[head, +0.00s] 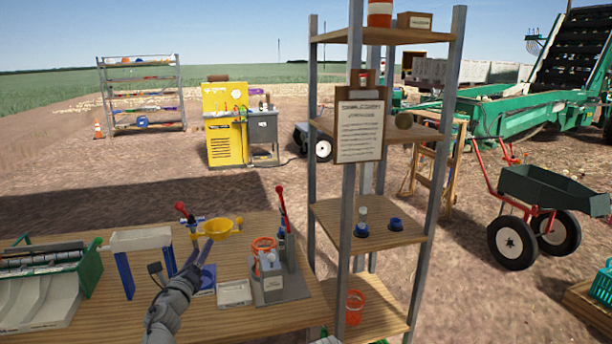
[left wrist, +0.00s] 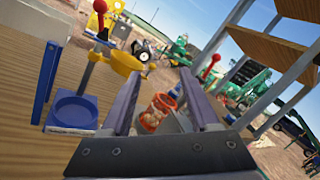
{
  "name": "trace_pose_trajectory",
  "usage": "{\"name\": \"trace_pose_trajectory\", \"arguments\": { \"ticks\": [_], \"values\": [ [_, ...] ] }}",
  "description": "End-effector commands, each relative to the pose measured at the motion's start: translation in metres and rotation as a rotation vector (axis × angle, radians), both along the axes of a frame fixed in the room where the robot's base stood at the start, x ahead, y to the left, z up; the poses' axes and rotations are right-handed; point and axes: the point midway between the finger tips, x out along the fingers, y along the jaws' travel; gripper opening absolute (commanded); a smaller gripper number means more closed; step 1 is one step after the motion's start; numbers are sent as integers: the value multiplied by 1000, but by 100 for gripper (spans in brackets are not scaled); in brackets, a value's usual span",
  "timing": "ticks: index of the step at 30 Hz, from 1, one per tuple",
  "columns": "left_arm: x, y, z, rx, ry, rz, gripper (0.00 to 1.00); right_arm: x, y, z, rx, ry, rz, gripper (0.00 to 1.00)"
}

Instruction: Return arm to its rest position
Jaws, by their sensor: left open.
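My left arm comes up over the wooden workbench (head: 300,316), and its left gripper (head: 188,258) is held above the bench. In the left wrist view the two fingers of this gripper (left wrist: 158,82) stand wide apart with nothing clasped. An orange cup (left wrist: 158,110) shows beyond and between the fingers in that view; it also shows in the head view (head: 264,245) at a grey device (head: 290,283). A yellow funnel-like bowl (head: 219,229) is just beyond the gripper. My right gripper is not in view.
A blue dish (left wrist: 75,108) and a white tray (head: 234,293) are close to the gripper. A red-handled lever (head: 283,202) rises nearby. A green-sided machine (head: 88,268) stands at the left. A tall metal shelf (head: 350,210) borders the bench's right side. Open air lies above the bench.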

Motion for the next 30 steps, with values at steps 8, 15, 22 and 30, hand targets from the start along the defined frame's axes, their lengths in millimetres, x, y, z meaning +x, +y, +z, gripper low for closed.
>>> {"name": "trace_pose_trajectory", "arguments": {
  "ticks": [8,15,22,30],
  "values": [
    [-13,-20,-27,-731,180,323,61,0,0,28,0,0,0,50],
    [-79,-80,-106,-1320,454,713,61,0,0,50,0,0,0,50],
    [-192,-167,-160,-1621,746,1196,61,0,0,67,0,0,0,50],
    [-283,-220,-169,-1635,913,1572,61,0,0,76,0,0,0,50]
  ]
}}
